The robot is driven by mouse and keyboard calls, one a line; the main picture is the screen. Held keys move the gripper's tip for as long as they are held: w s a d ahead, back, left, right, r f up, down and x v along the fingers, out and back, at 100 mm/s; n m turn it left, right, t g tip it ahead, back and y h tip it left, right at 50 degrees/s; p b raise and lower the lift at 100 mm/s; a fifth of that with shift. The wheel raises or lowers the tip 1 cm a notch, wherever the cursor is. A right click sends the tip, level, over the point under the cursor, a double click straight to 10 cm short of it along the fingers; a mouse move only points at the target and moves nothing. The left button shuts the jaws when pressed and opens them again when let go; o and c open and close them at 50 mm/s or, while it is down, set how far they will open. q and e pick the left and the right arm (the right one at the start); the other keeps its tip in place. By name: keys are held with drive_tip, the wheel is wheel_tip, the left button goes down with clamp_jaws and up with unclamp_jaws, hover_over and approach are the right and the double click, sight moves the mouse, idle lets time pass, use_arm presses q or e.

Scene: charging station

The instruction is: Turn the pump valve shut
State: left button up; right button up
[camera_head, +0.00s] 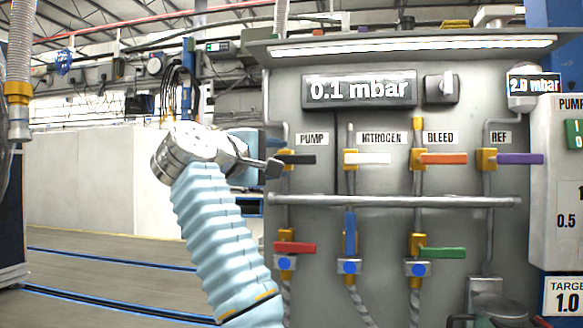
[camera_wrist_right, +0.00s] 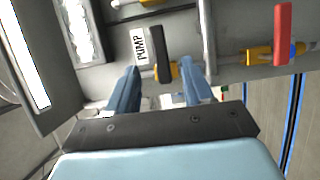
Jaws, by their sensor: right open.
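The pump valve has a black lever (camera_head: 297,159) on a yellow body under the PUMP label (camera_head: 311,139). The lever lies horizontal and points right, across the vertical pipe. My right gripper (camera_head: 274,168) is at the left side of this valve. In the right wrist view the black lever (camera_wrist_right: 155,52) and its yellow body (camera_wrist_right: 166,73) lie ahead of and between the two fingers (camera_wrist_right: 160,68), which are apart. The gripper is open and holds nothing; I cannot tell whether a finger touches the valve. My left gripper is not in view.
White (camera_head: 366,158), orange (camera_head: 443,159) and purple (camera_head: 520,159) levers stand to the right in the same row. A horizontal rail (camera_head: 400,201) runs below. Red (camera_head: 295,248), blue (camera_head: 350,232) and green (camera_head: 443,253) levers are lower. The display (camera_head: 358,90) reads 0.1 mbar.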

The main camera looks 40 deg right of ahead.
drive_tip(key=v, duration=0.5)
drive_tip(key=shift+d, duration=0.1)
idle(0.3)
